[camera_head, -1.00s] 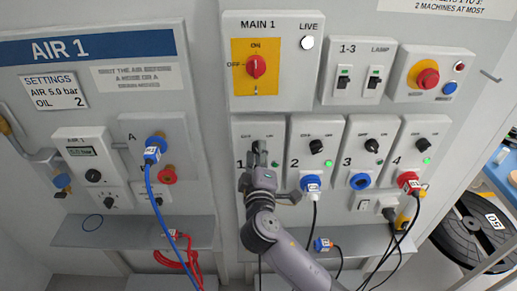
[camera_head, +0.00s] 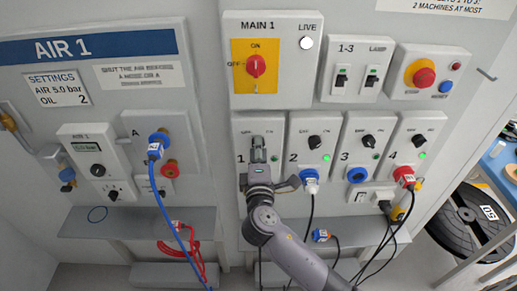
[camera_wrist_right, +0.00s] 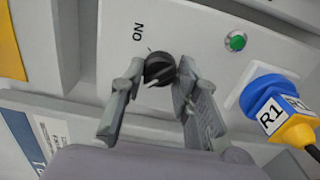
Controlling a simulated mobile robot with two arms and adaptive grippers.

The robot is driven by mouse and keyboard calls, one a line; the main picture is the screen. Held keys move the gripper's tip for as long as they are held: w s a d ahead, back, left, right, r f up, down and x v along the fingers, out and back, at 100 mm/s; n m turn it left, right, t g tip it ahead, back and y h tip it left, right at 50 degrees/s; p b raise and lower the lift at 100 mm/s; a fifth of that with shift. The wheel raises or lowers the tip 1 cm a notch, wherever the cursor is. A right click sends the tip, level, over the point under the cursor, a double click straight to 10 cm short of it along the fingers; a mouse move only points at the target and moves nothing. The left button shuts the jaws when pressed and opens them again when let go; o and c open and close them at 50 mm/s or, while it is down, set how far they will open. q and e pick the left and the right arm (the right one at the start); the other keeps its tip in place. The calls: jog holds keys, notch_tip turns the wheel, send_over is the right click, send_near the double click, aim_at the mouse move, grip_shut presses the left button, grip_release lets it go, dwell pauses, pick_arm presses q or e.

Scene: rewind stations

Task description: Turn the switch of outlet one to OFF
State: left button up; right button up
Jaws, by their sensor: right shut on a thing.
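The panel of outlet one (camera_head: 240,127), marked 1, is at the left of the outlet row in the head view. My right gripper (camera_head: 258,149) is in front of it and hides its switch there. In the right wrist view, the switch (camera_wrist_right: 159,68) is a round black knob with a white mark, beside an ON label. The fingers of my right gripper (camera_wrist_right: 161,72) stand on both sides of the knob and are shut on it. A green lamp (camera_wrist_right: 236,41) and a blue and yellow plug marked R1 (camera_wrist_right: 285,112) are beside it. My left gripper is out of view.
The main switch (camera_head: 256,65) is above. A grey shelf (camera_head: 135,224) runs below the air panel.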

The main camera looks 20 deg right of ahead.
jog(key=o, duration=1.2)
jog(key=shift+c, duration=0.2)
jog(key=v, duration=1.2)
